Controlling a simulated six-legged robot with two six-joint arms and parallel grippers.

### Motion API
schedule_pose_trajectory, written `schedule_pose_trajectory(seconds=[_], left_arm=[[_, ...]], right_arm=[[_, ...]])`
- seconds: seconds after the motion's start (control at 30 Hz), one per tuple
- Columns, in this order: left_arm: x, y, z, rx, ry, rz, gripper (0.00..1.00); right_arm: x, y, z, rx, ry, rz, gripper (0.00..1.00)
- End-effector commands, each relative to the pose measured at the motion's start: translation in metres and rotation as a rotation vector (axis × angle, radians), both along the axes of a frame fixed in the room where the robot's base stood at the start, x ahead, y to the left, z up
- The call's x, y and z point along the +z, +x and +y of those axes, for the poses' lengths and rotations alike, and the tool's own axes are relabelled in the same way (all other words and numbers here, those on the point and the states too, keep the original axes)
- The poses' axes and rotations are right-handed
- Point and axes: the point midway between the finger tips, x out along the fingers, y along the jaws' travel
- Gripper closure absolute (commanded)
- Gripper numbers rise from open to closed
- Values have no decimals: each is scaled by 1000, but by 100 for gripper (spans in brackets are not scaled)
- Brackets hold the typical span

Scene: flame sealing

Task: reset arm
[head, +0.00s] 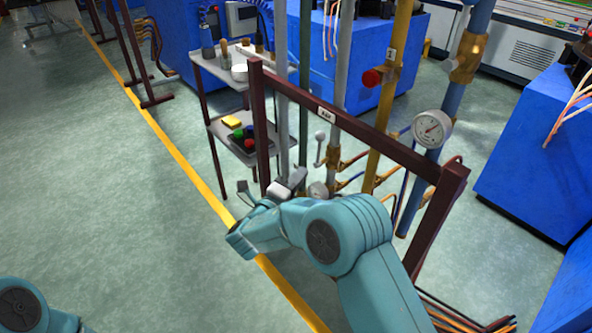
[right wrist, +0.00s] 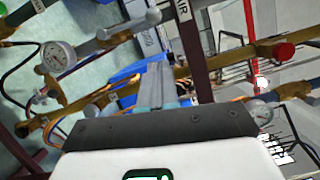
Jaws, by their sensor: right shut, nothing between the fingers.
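My right gripper (head: 296,178) is at the end of the teal arm in the head view, in front of the pipe stand and just left of its lower valves. In the right wrist view its two grey fingers (right wrist: 154,78) are together, with nothing between them. Pipes and gauges lie beyond the fingertips. In the head view, my own arm links hide part of the stand's lower side. Of my left arm only a teal link shows at the bottom left corner; its gripper is out of the picture.
The dark red stand (head: 360,128) carries vertical pipes, a red knob (head: 372,78) and a round gauge (head: 431,129). A grey two-shelf cart (head: 215,68) stands behind it. Blue cabinets (head: 540,150) flank it. The floor left of the yellow line (head: 190,168) is clear.

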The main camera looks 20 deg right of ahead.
Motion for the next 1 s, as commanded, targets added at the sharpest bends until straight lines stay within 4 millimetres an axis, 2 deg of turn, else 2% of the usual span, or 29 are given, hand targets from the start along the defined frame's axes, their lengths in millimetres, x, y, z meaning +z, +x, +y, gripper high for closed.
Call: schedule_pose_trajectory(seconds=[0.17, 0.27, 0.37, 0.4, 0.47, 0.5, 0.57, 0.6, 0.67, 0.7, 0.77, 0.8, 0.87, 0.9, 0.97, 1.0], left_arm=[[0, 0, 0, 0, 0, 0, 48], [3, 0, 0, 0, 0, 0, 48], [8, 0, 0, 0, 0, 0, 48], [11, 0, 0, 0, 0, 0, 48], [15, 0, 0, 0, 0, 0, 48], [18, 0, 0, 0, 0, 0, 48], [21, 0, 0, 0, 0, 0, 48], [24, 0, 0, 0, 0, 0, 48], [29, 0, 0, 0, 0, 0, 48], [32, 0, 0, 0, 0, 0, 48], [38, 0, 0, 0, 0, 0, 48], [42, 0, 0, 0, 0, 0, 48], [47, 0, 0, 0, 0, 0, 48], [50, 0, 0, 0, 0, 0, 48], [54, 0, 0, 0, 0, 0, 48], [56, 0, 0, 0, 0, 0, 48]], right_arm=[[-2, 0, -1, -1, 7, 3, 100], [-23, -6, -9, -14, 90, 39, 100], [-73, -27, -25, -73, 305, 106, 100], [-99, -43, -31, -122, 425, 133, 100], [-139, -73, -37, -225, 623, 163, 100], [-164, -98, -38, -314, 754, 171, 100], [-196, -137, -35, -477, 949, 163, 100], [-214, -166, -29, -608, 1076, 142, 100], [-234, -210, -16, -839, 1256, 82, 100], [-244, -240, -3, -1028, 1369, 14, 100], [-251, -284, 21, -1367, 1511, -144, 100], [-251, -308, 39, -1620, 1573, -293, 100], [-247, -332, 62, -1986, 1595, -567, 100], [-242, -341, 73, -2210, 1565, -774, 100], [-236, -348, 82, -2491, 1460, -1102, 100], [-233, -351, 83, 2466, -1276, 1234, 100]])
